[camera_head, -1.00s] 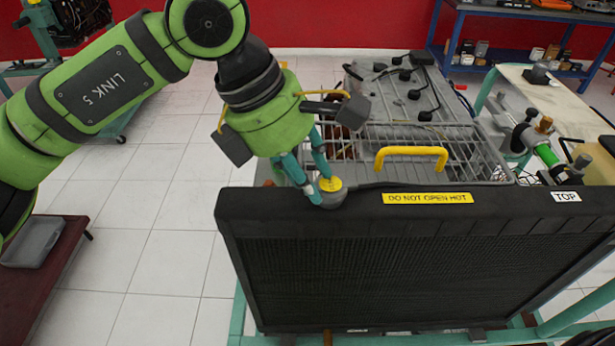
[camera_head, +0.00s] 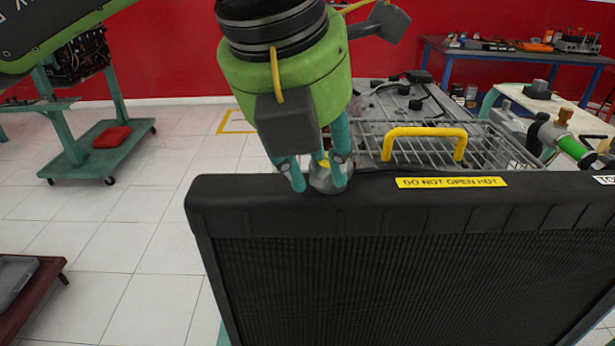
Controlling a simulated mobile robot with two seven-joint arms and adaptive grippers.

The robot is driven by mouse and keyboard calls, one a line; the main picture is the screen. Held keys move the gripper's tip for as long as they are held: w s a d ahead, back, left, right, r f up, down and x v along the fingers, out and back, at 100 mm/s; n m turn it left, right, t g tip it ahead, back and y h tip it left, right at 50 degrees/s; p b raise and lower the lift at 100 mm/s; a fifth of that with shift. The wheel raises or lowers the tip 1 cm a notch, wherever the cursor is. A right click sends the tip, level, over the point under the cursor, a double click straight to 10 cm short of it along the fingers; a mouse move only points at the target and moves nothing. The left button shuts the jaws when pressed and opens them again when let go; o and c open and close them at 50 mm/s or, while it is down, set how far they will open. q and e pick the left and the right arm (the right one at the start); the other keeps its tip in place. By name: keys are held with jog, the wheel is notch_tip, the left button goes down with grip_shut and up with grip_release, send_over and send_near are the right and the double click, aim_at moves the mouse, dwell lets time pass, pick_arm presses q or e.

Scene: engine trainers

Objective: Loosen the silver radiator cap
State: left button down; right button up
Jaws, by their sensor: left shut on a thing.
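The silver radiator cap (camera_head: 321,181) sits at the top left of the black radiator (camera_head: 400,265), with a bit of yellow on its top showing between my fingers. My left gripper (camera_head: 325,178) comes down from above, and its teal fingers are shut around the cap. The fingers and the green gripper body hide much of the cap, so I cannot tell how far it has turned. My right gripper is not in view.
A yellow handle (camera_head: 424,133) stands on a wire guard (camera_head: 490,150) behind the radiator. A yellow "DO NOT OPEN HOT" label (camera_head: 451,182) is on the radiator's top. A teal wheeled stand (camera_head: 100,150) is at the left. The tiled floor between is clear.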

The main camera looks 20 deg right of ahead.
pick_arm(q)
jog(key=n, duration=0.1)
jog(key=n+y+b, duration=0.1)
jog(key=s+d+n+b, duration=0.1)
jog(key=n, duration=0.1)
jog(key=shift+f+t, duration=0.4)
jog(key=shift+s+n+y, duration=0.1)
jog(key=shift+n+y, duration=0.2)
jog(key=shift+y, duration=0.1)
jog(key=shift+d+n, duration=0.2)
jog(key=shift+n, duration=0.4)
jog(key=shift+s+r+n, duration=0.1)
jog(key=shift+n, duration=0.2)
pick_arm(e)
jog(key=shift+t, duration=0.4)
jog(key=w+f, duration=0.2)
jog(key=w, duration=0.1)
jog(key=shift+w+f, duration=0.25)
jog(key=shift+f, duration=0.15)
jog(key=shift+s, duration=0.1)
